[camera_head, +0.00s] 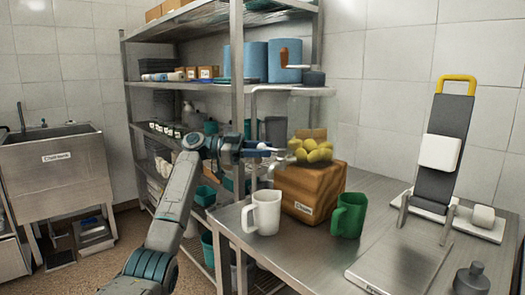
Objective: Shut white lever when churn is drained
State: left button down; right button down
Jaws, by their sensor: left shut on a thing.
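My left arm comes in from the lower left, and my left gripper (268,151) is beside the wooden box, above the white mug. It is shut on a small white piece that looks like the white lever (265,146); the fingers cover much of it. I cannot tell whether liquid is inside. My right gripper is not in view.
A white mug (264,212) and a green mug (349,215) stand on the steel table (300,256) before the wooden box (308,190). A black stand with a yellow handle (456,84) is at right. Shelves stand behind.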

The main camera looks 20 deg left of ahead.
pick_arm(q)
jog(key=shift+w+r, duration=0.1)
jog(key=shift+w, duration=0.1)
dwell(2.3)
jog(key=c, duration=1.4)
grip_release()
jog(key=shift+c, duration=0.2)
jog(key=o, duration=0.4)
jog(key=shift+w+d, duration=0.1)
jog(key=shift+d, duration=0.1)
jog(key=shift+c, duration=0.2)
jog(key=shift+o, duration=0.8)
jog(key=shift+w+d, duration=0.15)
jog(key=shift+w, duration=0.05)
jog(key=v, duration=1.1)
jog(key=shift+b, duration=0.45)
jog(key=shift+c, duration=0.2)
